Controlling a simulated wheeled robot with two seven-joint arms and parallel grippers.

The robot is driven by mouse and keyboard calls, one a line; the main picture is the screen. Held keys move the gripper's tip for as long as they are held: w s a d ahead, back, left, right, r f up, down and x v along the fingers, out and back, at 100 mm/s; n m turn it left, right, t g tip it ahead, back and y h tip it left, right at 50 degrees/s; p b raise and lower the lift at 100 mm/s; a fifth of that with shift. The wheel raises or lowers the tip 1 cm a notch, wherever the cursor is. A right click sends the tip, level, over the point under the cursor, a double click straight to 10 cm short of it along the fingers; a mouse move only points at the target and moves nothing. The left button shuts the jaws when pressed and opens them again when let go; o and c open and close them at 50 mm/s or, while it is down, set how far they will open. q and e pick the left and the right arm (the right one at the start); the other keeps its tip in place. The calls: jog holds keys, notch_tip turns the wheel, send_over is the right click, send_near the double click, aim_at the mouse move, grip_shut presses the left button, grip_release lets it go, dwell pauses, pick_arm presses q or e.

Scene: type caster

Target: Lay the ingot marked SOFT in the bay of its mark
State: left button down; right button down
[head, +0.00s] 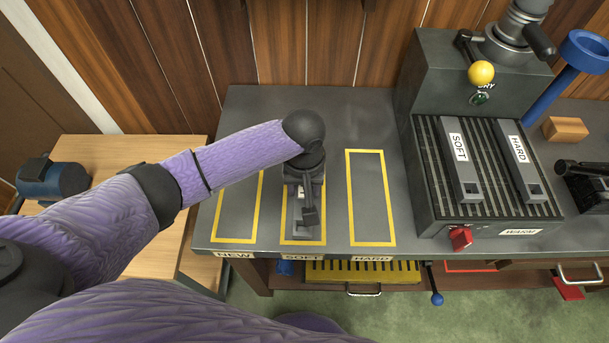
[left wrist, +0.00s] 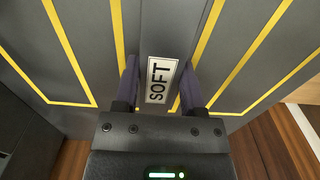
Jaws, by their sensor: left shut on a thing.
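My left gripper (head: 307,205) points down over the middle bay (head: 322,207), a yellow outline with a SOFT label (head: 302,257) at its front edge. It is shut on a dark grey ingot (head: 302,231), partly hidden by the gripper. In the left wrist view a white SOFT label shows on this ingot (left wrist: 165,40), between the fingers (left wrist: 160,88). The ingot lies lengthwise between the bay's yellow side lines; I cannot tell whether it touches the bench. Another ingot marked SOFT (head: 467,183) lies on the ribbed warmer. My right gripper is not in view.
The NEW bay (head: 216,220) on the left and the HARD bay (head: 371,205) on the right look empty. The warmer (head: 435,205) also holds an ingot marked HARD (head: 526,172). A yellow-knobbed lever (head: 481,73) stands above it. A wooden block (head: 566,129) lies farther right.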

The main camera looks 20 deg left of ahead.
pick_arm(q)
jog(key=shift+f, duration=0.25)
jog(key=shift+r, duration=0.15)
jog(key=shift+c, duration=0.9)
grip_release()
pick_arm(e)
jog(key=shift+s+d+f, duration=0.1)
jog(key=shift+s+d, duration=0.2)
pick_arm(q)
notch_tip(320, 180, up, 12)
jog(key=p, duration=0.6)
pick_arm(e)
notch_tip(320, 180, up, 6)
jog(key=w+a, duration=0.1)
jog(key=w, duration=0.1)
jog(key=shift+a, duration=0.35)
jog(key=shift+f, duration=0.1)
